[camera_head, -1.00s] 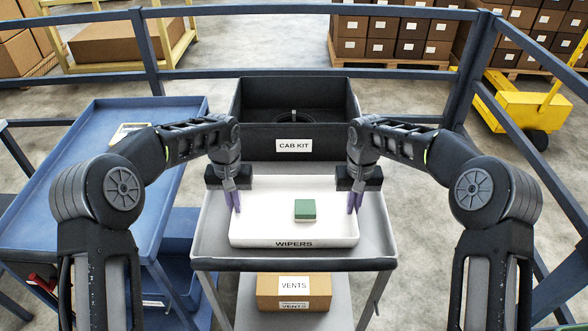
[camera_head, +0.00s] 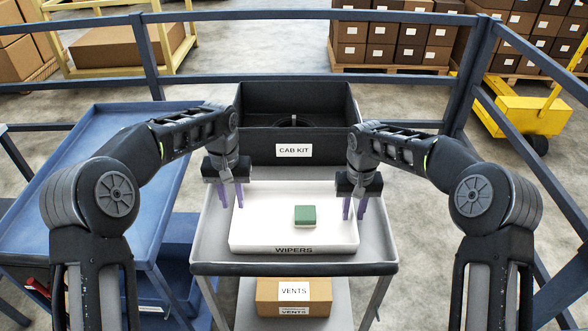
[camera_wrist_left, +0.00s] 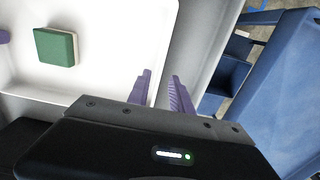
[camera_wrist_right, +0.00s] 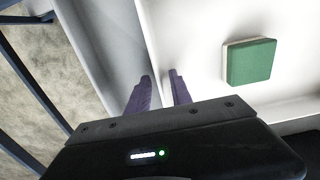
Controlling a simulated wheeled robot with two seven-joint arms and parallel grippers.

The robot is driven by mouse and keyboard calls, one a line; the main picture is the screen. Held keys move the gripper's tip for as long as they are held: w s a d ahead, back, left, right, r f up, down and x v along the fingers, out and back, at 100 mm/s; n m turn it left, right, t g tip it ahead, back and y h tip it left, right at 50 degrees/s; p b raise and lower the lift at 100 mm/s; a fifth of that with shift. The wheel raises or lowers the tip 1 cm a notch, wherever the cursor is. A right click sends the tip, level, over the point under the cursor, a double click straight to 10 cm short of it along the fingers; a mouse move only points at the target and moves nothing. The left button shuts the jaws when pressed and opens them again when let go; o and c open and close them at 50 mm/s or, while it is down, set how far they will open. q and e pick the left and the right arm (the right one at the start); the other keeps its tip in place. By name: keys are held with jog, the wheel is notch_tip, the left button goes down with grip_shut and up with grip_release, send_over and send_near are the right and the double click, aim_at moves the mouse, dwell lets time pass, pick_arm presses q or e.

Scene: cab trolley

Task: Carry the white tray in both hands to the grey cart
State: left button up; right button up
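The white tray (camera_head: 265,243), labelled WIPERS, rests flat on the top shelf of the grey cart (camera_head: 215,262), in front of the black bin. A green block with a pale base (camera_head: 305,216) lies inside it, right of centre. My left gripper (camera_head: 232,200) is open at the tray's left wall; in the left wrist view its purple fingers (camera_wrist_left: 160,78) stand apart on either side of the rim. My right gripper (camera_head: 354,211) is open at the right wall; in the right wrist view its fingers (camera_wrist_right: 160,78) also straddle the rim.
A black CAB KIT bin (camera_head: 260,147) stands at the cart's back. A cardboard VENTS box (camera_head: 265,296) is on the lower shelf. A blue cart (camera_head: 95,215) stands close on the left. Blue rails (camera_head: 400,75) run behind and right; a yellow pallet truck (camera_head: 520,112) is beyond.

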pick_arm(q)
notch_tip(320, 180, up, 8)
jog(key=shift+f, duration=0.2)
pick_arm(e)
notch_tip(320, 180, up, 12)
dwell(0.7)
dwell(0.4)
